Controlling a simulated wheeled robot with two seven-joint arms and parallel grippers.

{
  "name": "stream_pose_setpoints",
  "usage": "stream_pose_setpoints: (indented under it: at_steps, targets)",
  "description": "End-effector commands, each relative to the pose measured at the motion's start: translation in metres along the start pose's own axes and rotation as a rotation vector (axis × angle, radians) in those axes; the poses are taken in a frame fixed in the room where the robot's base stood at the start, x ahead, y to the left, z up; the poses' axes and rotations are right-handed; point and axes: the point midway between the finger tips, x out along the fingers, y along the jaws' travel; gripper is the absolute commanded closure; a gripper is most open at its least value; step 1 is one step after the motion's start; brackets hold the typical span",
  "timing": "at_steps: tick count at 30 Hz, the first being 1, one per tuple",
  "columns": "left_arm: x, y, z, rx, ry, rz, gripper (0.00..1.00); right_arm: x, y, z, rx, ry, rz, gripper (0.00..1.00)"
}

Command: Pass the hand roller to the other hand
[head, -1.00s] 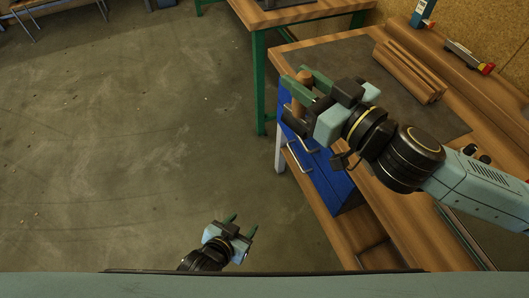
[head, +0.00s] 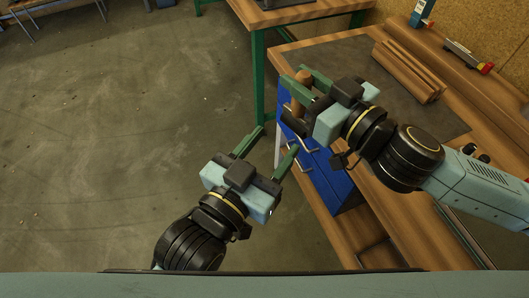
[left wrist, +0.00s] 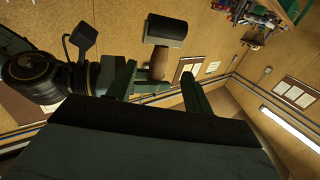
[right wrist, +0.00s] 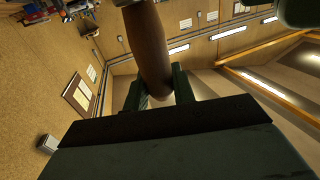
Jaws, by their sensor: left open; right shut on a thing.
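The hand roller has a brown wooden handle (head: 301,92) and a dark cylinder (head: 295,122). My right gripper (head: 312,86) is shut on the handle and holds it up by the bench's left edge. In the right wrist view the handle (right wrist: 148,45) runs down between the fingers. My left gripper (head: 278,142) is open and empty, below and left of the roller, with its fingers pointing up toward it. In the left wrist view the dark roller cylinder (left wrist: 166,30) and handle (left wrist: 158,65) are seen beyond the open fingers, apart from them.
A wooden workbench (head: 322,228) with blue drawers (head: 335,182) stands under the right arm. A dark mat (head: 350,60), wooden strips (head: 408,72) and a clamp (head: 468,57) lie on it. A second bench (head: 262,17) stands behind. The concrete floor (head: 110,120) at left is open.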

Motion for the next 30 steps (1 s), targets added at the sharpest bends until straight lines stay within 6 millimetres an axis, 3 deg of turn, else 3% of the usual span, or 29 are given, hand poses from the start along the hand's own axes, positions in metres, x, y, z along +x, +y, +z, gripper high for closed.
stream_pose_setpoints:
  at_steps: [9, 15, 21, 29, 30]
  targets:
    - [0.062, 0.000, -0.001, 0.000, 0.002, 0.000, 0.49, 0.000, 0.000, -0.001, -0.001, 0.002, 0.000, 1.00]
    - [0.090, 0.000, 0.000, 0.001, 0.000, 0.000, 0.49, 0.000, 0.000, -0.001, -0.001, 0.002, 0.000, 1.00]
    - [0.102, 0.000, 0.000, 0.000, 0.000, 0.000, 0.49, 0.000, 0.000, -0.001, -0.001, 0.002, 0.000, 1.00]
    - [0.102, 0.000, 0.000, 0.000, 0.000, 0.000, 0.49, 0.000, 0.000, -0.001, -0.001, 0.002, 0.000, 1.00]
    - [0.102, 0.000, 0.000, 0.000, -0.001, 0.000, 0.52, 0.000, 0.000, -0.001, -0.001, 0.002, 0.000, 1.00]
